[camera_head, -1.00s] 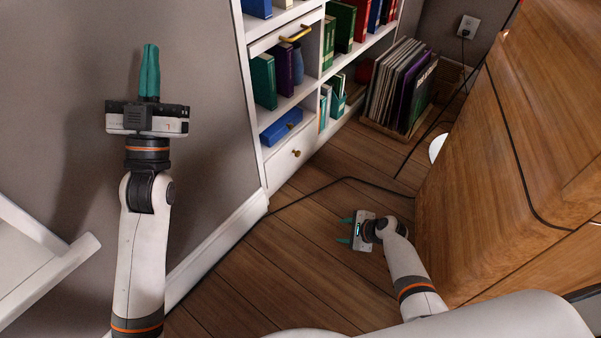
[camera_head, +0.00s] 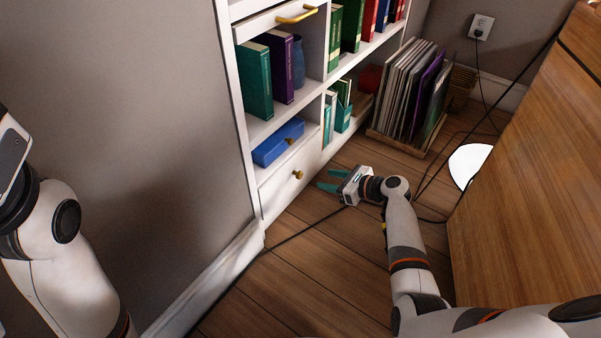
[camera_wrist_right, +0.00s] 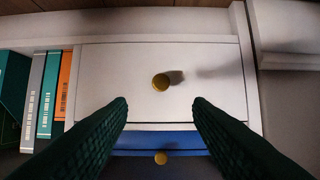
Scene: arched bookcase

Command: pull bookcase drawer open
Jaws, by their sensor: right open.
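The arched bookcase (camera_head: 230,90) is white and stands against the wall. Its low white drawer (camera_head: 280,195) has a round brass knob (camera_head: 297,174) and looks shut. In the right wrist view, the drawer front (camera_wrist_right: 210,100) fills the middle, with its knob (camera_wrist_right: 160,82) between the lines of my fingers and beyond their tips. My right gripper (camera_head: 325,181) is open and empty, low over the floor, just right of the drawer and apart from the knob. My left gripper's fingers are out of frame.
A blue box (camera_head: 278,143) sits just above the drawer. Books fill the shelves. A rack of records (camera_head: 410,95) stands right of the bookcase. Black cables (camera_head: 310,228) cross the floor, and wooden furniture (camera_head: 530,160) stands at right. Floor before the drawer is otherwise clear.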

